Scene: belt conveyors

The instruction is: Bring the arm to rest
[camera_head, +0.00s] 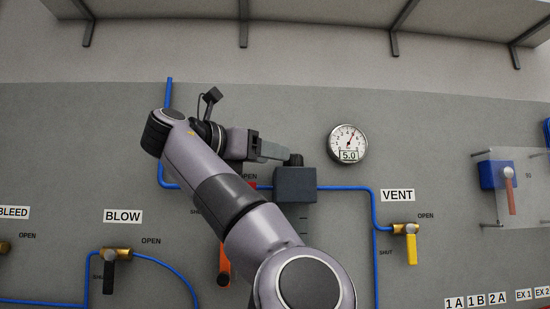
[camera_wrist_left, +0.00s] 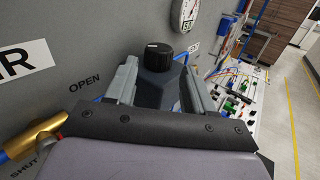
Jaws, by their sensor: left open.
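My left arm reaches up across the middle of the head view, bent at the wrist. My left gripper (camera_head: 277,153) points right, close to the black knob (camera_head: 295,160) on top of a dark grey regulator block (camera_head: 295,185). In the left wrist view the gripper (camera_wrist_left: 160,85) is open. Its two grey fingers stand on either side of the regulator (camera_wrist_left: 155,88), with the black knob (camera_wrist_left: 158,55) above. I cannot tell whether the fingers touch it. My arm hides part of the orange-handled valve (camera_head: 224,268) behind it. The right gripper is not in view.
A gauge (camera_head: 348,143) reading 5.0 hangs right of the regulator. The VENT valve's yellow handle (camera_head: 411,248) and the BLOW valve's black handle (camera_head: 109,274) hang down. Blue tubing (camera_head: 345,188) runs along the wall. A clear cover (camera_head: 520,185) projects at far right.

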